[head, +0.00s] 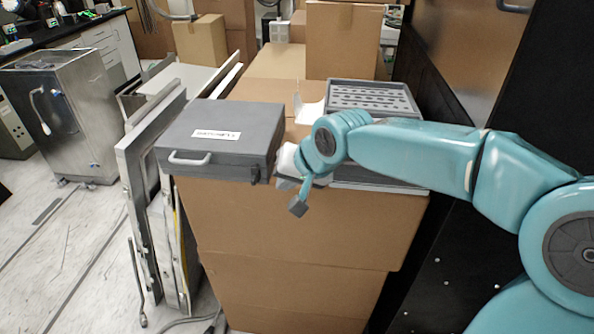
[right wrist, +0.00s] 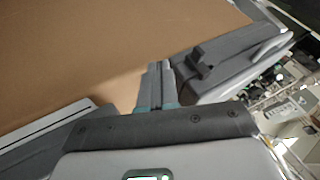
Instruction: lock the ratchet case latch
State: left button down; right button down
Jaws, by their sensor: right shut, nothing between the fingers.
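The grey ratchet case (head: 213,125), with a white label on its lid, lies on cardboard boxes with its lid down. A light handle (head: 190,158) is on its front face. A small dark latch (head: 255,175) sits near the front right corner; it also shows in the right wrist view (right wrist: 201,62) as a dark block standing out from the case. I cannot tell whether it is locked. My right gripper (head: 298,206) is shut and empty, in front of the boxes, right of and slightly lower than the latch. Its fingers (right wrist: 157,70) show apart from the latch. My left gripper is out of view.
A tall cardboard box (head: 300,240) supports the case. A grey tray with holes (head: 372,97) stands behind my right arm. Metal panels (head: 140,200) lean at the left of the boxes. A dark wall (head: 425,70) bounds the right side.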

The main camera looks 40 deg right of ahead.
aim_at(254, 176)
jog(key=w+a, duration=0.1)
jog(key=w+a+p, duration=0.1)
jog(key=w, duration=0.1)
jog(key=shift+w+a+f, duration=0.1)
jog(key=shift+a+f, duration=0.05)
jog(key=shift+a, duration=0.2)
